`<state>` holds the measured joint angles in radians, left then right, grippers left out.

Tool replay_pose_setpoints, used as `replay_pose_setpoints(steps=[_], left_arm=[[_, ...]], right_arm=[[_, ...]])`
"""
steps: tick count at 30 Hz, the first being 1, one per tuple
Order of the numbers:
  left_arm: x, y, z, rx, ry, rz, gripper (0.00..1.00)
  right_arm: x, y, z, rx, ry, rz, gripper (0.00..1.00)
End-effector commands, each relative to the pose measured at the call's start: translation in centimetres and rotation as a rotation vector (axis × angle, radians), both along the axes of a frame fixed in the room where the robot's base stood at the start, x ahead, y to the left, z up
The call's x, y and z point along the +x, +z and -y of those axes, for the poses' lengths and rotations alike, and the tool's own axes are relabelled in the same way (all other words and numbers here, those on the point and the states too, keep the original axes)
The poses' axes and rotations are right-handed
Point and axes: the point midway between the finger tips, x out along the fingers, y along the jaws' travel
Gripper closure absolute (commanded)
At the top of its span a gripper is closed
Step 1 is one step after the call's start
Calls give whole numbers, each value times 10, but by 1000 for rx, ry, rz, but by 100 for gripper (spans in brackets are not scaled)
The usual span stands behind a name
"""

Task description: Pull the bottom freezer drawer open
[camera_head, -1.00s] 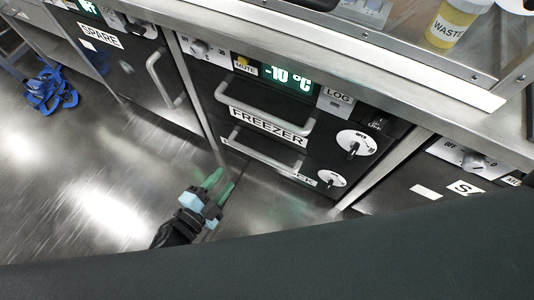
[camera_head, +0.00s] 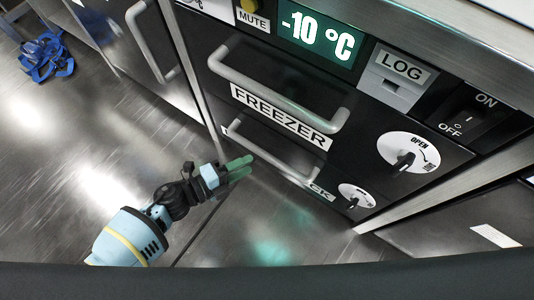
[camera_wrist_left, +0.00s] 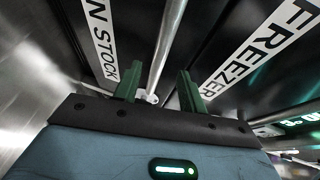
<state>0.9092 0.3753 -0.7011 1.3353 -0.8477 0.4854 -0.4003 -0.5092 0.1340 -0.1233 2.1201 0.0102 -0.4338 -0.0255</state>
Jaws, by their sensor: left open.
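The black freezer front has two drawers with grey bar handles. The bottom drawer's handle (camera_head: 268,150) sits below the FREEZER label (camera_head: 280,115), and the drawer looks shut. My left gripper (camera_head: 240,168) has green fingers and is open, close to the left part of the bottom handle. In the left wrist view, the bottom handle bar (camera_wrist_left: 167,45) runs between the two open fingers (camera_wrist_left: 158,90), with the "IN STOCK" label (camera_wrist_left: 101,40) on one side and FREEZER on the other. The fingers are not closed on the bar. My right gripper is not in view.
The upper drawer handle (camera_head: 280,85) juts out just above. Round dials (camera_head: 408,152) sit at the right, with a switch (camera_head: 465,118) beyond. Blue objects (camera_head: 45,57) lie on the floor at the far left. The floor before the freezer is clear.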

Motion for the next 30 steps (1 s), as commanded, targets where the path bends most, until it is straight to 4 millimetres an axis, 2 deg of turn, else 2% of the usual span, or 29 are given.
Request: replay_pose_setpoints(steps=[5,12,18,30], left_arm=[[7,-3,12,-2,0,0,59],[26,-10,43,-4,1,0,59],[36,-14,61,-2,1,-1,59],[40,-14,66,-1,1,-2,60]], right_arm=[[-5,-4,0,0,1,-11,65],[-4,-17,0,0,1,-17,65],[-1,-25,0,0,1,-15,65],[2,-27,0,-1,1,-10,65]])
